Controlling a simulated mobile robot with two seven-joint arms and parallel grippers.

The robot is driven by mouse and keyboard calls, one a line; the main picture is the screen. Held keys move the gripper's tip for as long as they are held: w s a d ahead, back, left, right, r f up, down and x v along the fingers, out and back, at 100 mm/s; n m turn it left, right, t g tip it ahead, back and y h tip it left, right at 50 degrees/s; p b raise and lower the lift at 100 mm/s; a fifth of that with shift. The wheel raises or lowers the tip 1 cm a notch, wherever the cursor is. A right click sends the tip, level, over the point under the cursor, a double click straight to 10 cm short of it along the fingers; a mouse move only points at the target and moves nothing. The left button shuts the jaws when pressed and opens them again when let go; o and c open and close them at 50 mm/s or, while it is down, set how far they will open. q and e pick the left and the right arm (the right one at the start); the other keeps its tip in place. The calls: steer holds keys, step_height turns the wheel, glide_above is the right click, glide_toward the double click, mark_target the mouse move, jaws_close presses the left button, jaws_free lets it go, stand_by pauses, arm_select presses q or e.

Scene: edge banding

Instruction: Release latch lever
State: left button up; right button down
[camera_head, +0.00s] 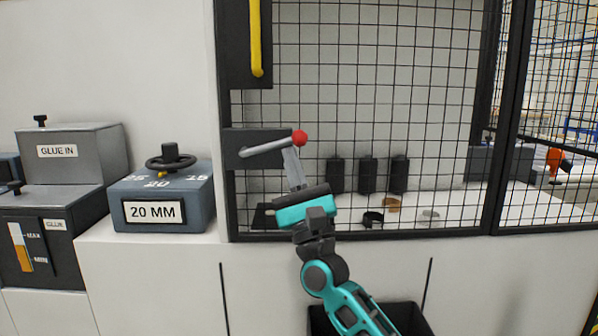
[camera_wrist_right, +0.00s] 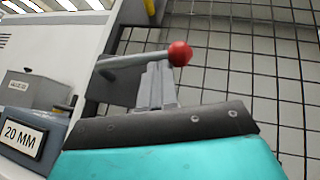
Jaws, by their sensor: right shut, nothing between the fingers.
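The latch lever (camera_head: 268,147) is a grey rod with a red ball knob (camera_head: 299,138) on its right end. It sticks out rightward, tilted slightly up, from a dark plate (camera_head: 232,155) on the mesh door's left post. In the right wrist view the lever (camera_wrist_right: 130,61) and red knob (camera_wrist_right: 180,53) show just beyond my fingers. My right gripper (camera_head: 292,158) is shut, its fingertips pointing up at the lever just left of the knob. It also shows in the right wrist view (camera_wrist_right: 157,72). Whether the fingertips touch the rod I cannot tell. My left gripper is not in view.
A black mesh door (camera_head: 400,60) with a yellow handle (camera_head: 256,40) stands behind the lever. A blue-grey box labelled 20 MM (camera_head: 180,190) with a handwheel and a glue unit (camera_head: 70,160) stand left. A dark bin (camera_head: 400,318) lies below.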

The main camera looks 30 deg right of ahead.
mark_target(291, 140)
step_height(291, 140, up, 3)
steer(key=n+y+p, duration=0.1)
steer(key=n+y, duration=0.2)
steer(key=n+g+y+p, duration=0.1)
steer(key=n+y, duration=0.2)
steer(key=y, duration=0.1)
steer(key=shift+n+g+p, duration=0.3)
steer(key=shift+n+p, duration=0.1)
steer(key=n+y, duration=0.1)
steer(key=r+n+g+y+p, duration=0.1)
steer(key=shift+w+n, duration=0.1)
steer(key=shift+n, duration=0.2)
steer(key=shift+w+a+r+p, duration=0.15)
steer(key=shift+a+r+p, duration=0.05)
steer(key=shift+r+p, duration=0.3)
steer(key=shift+w+a+r+p, duration=0.15)
steer(key=shift+a+r+p, duration=0.05)
steer(key=shift+r+p, duration=0.25)
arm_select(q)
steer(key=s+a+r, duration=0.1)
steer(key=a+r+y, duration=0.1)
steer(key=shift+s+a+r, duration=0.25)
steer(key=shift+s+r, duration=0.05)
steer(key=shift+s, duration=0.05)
arm_select(e)
steer(key=shift+a+r, duration=0.2)
steer(key=shift+r, duration=0.15)
